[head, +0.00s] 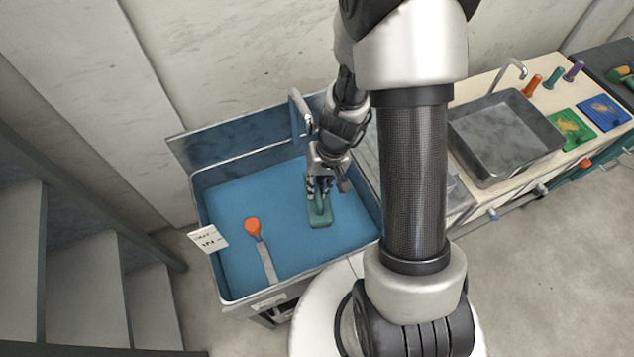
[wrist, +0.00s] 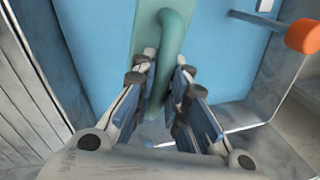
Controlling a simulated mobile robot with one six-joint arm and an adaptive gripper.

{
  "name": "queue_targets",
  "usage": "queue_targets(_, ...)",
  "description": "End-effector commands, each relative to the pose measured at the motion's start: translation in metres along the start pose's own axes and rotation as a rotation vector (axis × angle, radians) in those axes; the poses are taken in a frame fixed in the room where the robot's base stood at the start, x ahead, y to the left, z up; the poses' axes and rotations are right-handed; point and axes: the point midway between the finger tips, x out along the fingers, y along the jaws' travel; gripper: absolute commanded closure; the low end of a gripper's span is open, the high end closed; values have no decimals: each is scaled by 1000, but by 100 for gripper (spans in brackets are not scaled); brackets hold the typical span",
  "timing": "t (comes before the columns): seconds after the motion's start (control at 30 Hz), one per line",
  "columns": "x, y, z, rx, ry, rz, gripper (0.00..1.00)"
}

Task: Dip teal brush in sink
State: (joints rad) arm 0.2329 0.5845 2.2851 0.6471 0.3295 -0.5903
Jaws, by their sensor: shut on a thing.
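The teal brush (head: 319,212) is in my gripper (head: 320,186), inside the outline of the blue sink (head: 225,195) in the head view. My gripper (wrist: 165,85) is shut on the brush handle. In the wrist view the teal brush (wrist: 176,35) runs up from between the fingers, with the blue sink bottom (wrist: 100,40) behind it. I cannot tell whether the brush touches the sink bottom or hangs just above it. A faucet (head: 300,108) stands at the sink's back edge.
A paper card (head: 208,239) is on the left rim. A grey metal basin (head: 505,140) and a counter with small coloured items stand at the right. Stairs (head: 90,270) are at the left.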

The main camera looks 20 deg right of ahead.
Motion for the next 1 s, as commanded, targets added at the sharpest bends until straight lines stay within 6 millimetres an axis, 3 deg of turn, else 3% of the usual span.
queue_targets(0.03, 10, 2, 0, 0, -1, 0, 100)
queue_targets(0.7, 88, 18, 0, -2, 1, 0, 100)
queue_targets(1.0, 103, 20, 0, -1, 1, 0, 100)
